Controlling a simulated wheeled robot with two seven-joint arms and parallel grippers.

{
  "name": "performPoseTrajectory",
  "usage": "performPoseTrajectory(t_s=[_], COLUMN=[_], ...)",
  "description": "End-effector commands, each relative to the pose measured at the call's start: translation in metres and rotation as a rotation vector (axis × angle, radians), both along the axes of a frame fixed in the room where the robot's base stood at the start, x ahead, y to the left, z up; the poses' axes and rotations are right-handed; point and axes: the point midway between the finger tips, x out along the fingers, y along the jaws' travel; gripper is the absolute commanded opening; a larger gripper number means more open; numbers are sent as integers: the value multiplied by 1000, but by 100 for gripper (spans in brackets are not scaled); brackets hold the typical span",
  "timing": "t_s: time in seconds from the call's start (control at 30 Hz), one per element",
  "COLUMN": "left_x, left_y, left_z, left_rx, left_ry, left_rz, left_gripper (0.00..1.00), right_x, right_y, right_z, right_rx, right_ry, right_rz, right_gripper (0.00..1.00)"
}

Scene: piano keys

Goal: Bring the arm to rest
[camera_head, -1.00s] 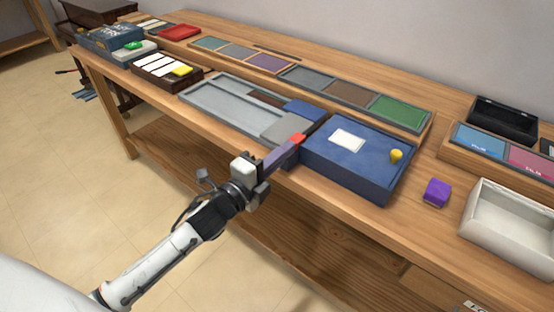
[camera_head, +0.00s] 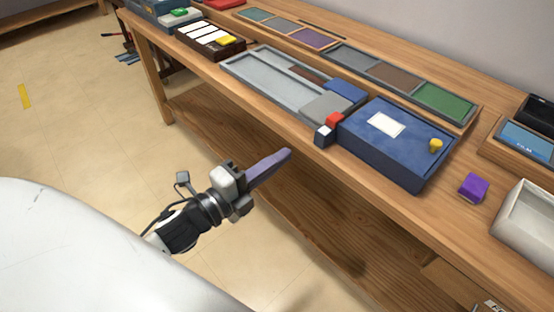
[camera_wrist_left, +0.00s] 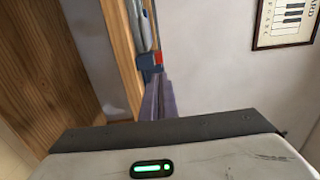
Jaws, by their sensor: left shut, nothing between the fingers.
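My left gripper (camera_head: 286,155) is shut and empty, held in the air in front of the workbench's front edge. Its purple-grey fingers point up and to the right in the head view. In the left wrist view the shut fingers (camera_wrist_left: 157,98) point toward the bench edge. My right gripper is not in view.
The wooden workbench (camera_head: 220,73) carries a grey tray (camera_head: 262,79), a blue box with a yellow knob (camera_head: 405,151), a purple cube (camera_head: 473,187) and a white open bin (camera_head: 510,227). The floor (camera_head: 85,130) in front is clear.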

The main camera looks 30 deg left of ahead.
Motion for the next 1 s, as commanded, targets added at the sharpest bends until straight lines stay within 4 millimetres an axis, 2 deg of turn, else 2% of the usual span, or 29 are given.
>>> performPoseTrajectory(t_s=[0.53, 0.63, 0.67, 0.77, 0.9, 1.0], left_x=[-1, -4, -6, -21, -63, -99], left_y=[0, 1, 2, 2, -10, -27], left_z=[0, -11, -20, -65, -146, -192], left_rx=[-2, -56, -98, -331, -751, -1005], left_ry=[1, 45, 80, 261, 580, 770], left_rz=[0, 17, 32, 115, 298, 436], left_gripper=[0, 0, 0, 0, 0, 0], right_x=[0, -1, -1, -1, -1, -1], right_y=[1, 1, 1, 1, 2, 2], right_z=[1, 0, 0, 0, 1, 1], right_rx=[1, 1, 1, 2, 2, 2], right_ry=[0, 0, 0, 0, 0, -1], right_rz=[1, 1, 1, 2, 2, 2], right_gripper=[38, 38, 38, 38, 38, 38])
